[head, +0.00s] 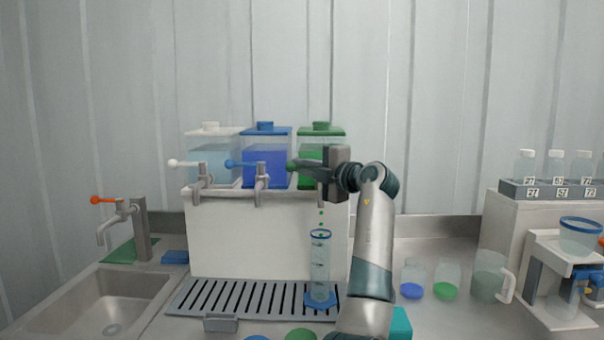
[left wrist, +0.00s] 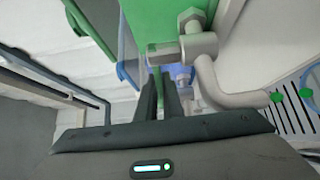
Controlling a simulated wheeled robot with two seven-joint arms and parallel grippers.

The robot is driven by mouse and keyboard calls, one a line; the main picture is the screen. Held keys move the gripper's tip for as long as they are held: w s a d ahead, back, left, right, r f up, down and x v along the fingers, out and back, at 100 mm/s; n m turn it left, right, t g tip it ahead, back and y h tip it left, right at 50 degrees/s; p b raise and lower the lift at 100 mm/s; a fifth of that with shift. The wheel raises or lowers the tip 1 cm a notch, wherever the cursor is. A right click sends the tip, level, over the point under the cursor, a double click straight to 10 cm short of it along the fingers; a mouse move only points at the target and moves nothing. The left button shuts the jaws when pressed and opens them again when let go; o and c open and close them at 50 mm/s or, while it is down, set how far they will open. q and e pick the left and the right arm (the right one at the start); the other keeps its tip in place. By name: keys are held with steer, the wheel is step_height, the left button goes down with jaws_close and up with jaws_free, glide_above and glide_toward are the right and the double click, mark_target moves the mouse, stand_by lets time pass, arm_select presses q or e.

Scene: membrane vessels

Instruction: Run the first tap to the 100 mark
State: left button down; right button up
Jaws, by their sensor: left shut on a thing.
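Three tanks with taps stand on a white stand: clear (head: 214,162), blue (head: 265,165) and green (head: 321,142). My left gripper (head: 323,172) is at the green tank's tap, shut on its lever; the green knob (head: 291,166) sticks out to the left. In the left wrist view the fingers (left wrist: 168,95) reach in beside the metal tap (left wrist: 205,80); the lever between them is mostly hidden. Green drops (head: 321,213) fall from the tap toward a clear graduated cylinder (head: 320,262) with a blue rim and base, upright beneath it. Its liquid level and marks are too small to read.
The cylinder stands on a slotted drip tray (head: 240,297). A sink (head: 105,300) with an orange-handled tap (head: 118,212) is at left. Two jars (head: 412,278), a jug (head: 487,275), a bottle rack (head: 550,189) and a white apparatus (head: 565,265) are at right.

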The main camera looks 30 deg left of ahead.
arm_select(q)
steer(key=shift+s+d+n+g, duration=0.15)
steer(key=shift+n+g, duration=0.2)
steer(key=shift+g, duration=0.2)
steer(key=shift+s+d+n+g, duration=0.1)
steer(key=shift+n+g, duration=0.25)
steer(key=shift+g, duration=0.2)
arm_select(e)
steer(key=shift+w+r, duration=0.2)
steer(key=shift+r, duration=0.75)
arm_select(q)
steer(key=c, duration=1.9)
jaws_free()
steer(key=shift+w+a+m+t, duration=0.15)
steer(key=shift+m+t, duration=0.15)
steer(key=shift+t, duration=0.2)
arm_select(e)
steer(key=shift+r, duration=0.15)
